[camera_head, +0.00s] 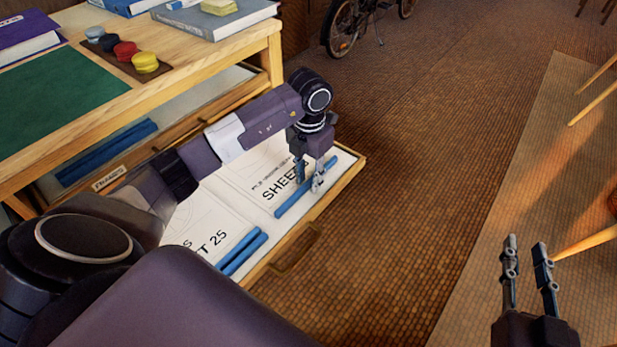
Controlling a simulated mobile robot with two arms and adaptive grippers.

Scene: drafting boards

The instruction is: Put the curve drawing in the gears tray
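An open drawer (345,183) holds white sheets (255,170) with large black print, partly readable as "SHEE" and "T 25". Which sheet is the curve drawing I cannot tell. A single blue bar (291,203) lies across the sheets at the drawer's right side. My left gripper (310,178) points down at this bar, one finger on each side; whether it grips the bar is too small to tell. Two more blue bars (242,252) lie near the drawer's front. My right gripper (528,262) is open and empty over the floor. I cannot identify a gears tray.
Above is a wooden desk (245,50) with a green mat (55,98), books (215,18) and several macarons (125,50). Another opened drawer with blue bars (105,155) has a small label (108,178). A bicycle (345,25) stands behind. The floor at right is mostly free.

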